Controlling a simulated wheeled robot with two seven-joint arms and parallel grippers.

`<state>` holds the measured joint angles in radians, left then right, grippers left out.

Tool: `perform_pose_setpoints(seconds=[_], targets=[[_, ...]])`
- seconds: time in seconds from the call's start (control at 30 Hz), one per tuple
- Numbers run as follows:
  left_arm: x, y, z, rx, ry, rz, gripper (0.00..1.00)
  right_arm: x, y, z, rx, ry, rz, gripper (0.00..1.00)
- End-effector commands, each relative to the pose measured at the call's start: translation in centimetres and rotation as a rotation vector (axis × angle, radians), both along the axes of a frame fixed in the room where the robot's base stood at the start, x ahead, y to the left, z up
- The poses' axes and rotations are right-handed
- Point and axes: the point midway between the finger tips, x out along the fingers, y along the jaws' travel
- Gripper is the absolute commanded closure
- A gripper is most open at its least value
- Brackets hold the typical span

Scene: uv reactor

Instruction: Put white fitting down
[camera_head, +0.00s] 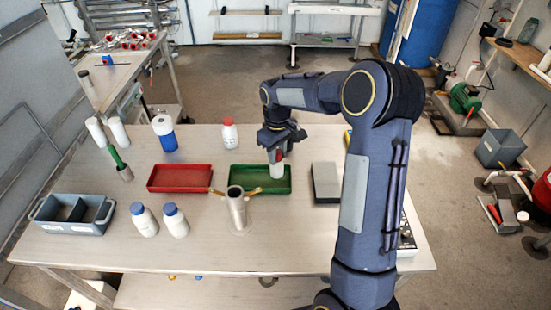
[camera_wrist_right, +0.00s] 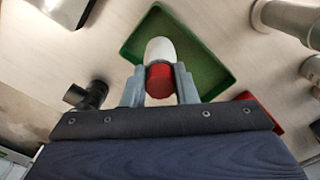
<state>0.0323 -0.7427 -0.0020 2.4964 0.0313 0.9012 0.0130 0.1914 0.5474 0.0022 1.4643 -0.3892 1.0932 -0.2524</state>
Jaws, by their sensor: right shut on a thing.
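My right gripper (camera_head: 277,152) is shut on the white fitting (camera_head: 277,171), a white cylinder with a red end between the fingers. In the head view it hangs over the right part of the green tray (camera_head: 243,177). In the right wrist view the fitting (camera_wrist_right: 160,49) points away from the right gripper (camera_wrist_right: 159,88), its white end in front of the green tray (camera_wrist_right: 203,62). I cannot tell whether it touches the tray floor. My left gripper is not in view.
A red tray (camera_head: 180,178) lies left of the green one. A metal cylinder (camera_head: 238,212) stands in front, a grey block (camera_head: 326,183) to the right and a red-capped white bottle (camera_head: 230,134) behind. Blue-capped bottles (camera_head: 146,222) and a grey bin (camera_head: 90,228) stand front left.

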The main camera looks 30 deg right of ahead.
Motion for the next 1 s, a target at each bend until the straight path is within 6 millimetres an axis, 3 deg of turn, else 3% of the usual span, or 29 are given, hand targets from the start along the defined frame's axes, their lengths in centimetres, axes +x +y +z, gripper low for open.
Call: perform_pose_setpoints(seconds=[0.17,0.37,0.73,0.77,0.9,1.0], targets=[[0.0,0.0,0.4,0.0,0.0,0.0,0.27,0.8,0.2,-1.0,0.001,0.001,0.0,1.0],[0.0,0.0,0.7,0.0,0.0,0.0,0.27,0.7,0.1,-3.7,0.0,0.002,0.001,1.0],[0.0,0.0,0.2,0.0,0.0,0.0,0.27,0.7,0.1,-4.3,-0.001,-0.001,0.001,1.0],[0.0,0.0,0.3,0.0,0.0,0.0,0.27,0.7,0.1,-4.2,-0.001,-0.001,0.0,0.71],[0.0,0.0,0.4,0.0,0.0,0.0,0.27,0.7,0.1,-4.2,-0.001,0.0,0.0,0.53],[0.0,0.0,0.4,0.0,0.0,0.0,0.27,0.7,0.1,-4.2,-0.001,0.0,0.0,0.52]])
